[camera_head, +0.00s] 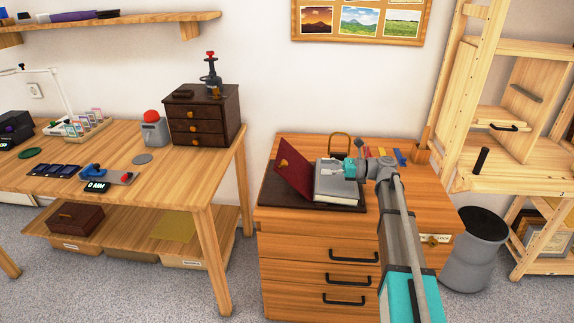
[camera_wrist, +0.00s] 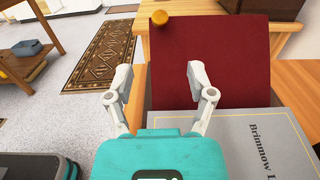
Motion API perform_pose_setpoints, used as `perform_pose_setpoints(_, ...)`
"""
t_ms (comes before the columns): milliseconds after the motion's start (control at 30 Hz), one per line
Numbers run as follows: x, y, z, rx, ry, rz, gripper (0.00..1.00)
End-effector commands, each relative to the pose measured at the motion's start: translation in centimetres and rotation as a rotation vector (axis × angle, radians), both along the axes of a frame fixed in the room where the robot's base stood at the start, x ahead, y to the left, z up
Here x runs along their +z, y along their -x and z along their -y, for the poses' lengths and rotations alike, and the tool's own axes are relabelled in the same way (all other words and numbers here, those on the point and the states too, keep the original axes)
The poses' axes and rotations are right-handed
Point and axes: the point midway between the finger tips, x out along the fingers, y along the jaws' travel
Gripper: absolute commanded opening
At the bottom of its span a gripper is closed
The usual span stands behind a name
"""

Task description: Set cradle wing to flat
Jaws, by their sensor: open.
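The cradle wing (camera_head: 293,166) is a dark red panel that stands tilted up on the left side of a dark base (camera_head: 275,192) on the wooden cabinet. A small yellow knob (camera_head: 284,162) sits on the wing. In the wrist view the red wing (camera_wrist: 215,55) fills the upper middle, with its knob (camera_wrist: 160,18) at the upper left corner. A grey book (camera_head: 337,182) lies on the right side of the cradle; it also shows in the wrist view (camera_wrist: 250,140). My gripper (camera_wrist: 158,75) is open and empty, its fingers spread in front of the wing, apart from the knob.
A brass-coloured arch (camera_head: 340,137) and several coloured items (camera_head: 384,154) stand behind the book on the cabinet top. A grey bin (camera_head: 475,245) stands right of the cabinet. A wooden workbench (camera_head: 150,178) is at the left, across a gap.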

Motion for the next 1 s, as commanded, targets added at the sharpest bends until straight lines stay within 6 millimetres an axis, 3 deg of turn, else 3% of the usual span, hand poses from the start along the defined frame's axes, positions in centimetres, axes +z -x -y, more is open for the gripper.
perform_pose_setpoints(267, 0.0, 0.0, -2.6, 0.001, 0.001, 0.001, 0.70)
perform_pose_setpoints(700, 0.0, -0.3, -9.1, 0.001, 0.001, 0.001, 0.70)
perform_pose_setpoints(1000, 0.0, -0.5, -12.5, 0.000, 0.001, 0.001, 0.70)
